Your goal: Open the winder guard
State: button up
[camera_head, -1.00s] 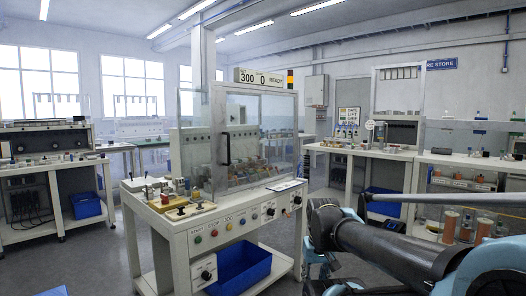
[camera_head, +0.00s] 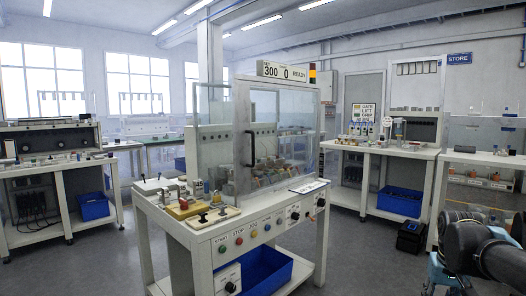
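The winder (camera_head: 210,262) is a white bench machine in the middle of the view. Its clear guard (camera_head: 278,132) has a grey frame and stands upright over the work area. A black vertical handle (camera_head: 252,148) is on the guard's left front edge. Coils and fixtures show through the clear panels. A display (camera_head: 284,72) on top reads 300, 0 and READY. My arm enters at the lower right, well apart from the guard. My gripper is not in view.
A blue bin (camera_head: 262,268) sits under the winder's panel of buttons and knobs. Other benches stand at the left (camera_head: 50,175) and right (camera_head: 390,150). A dark box (camera_head: 411,236) is on the floor at right. Grey floor is open around the winder.

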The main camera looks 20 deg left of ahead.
aim_at(243, 87)
jog(key=k, duration=1.05)
jog(key=u, duration=1.1)
jog(key=i, duration=1)
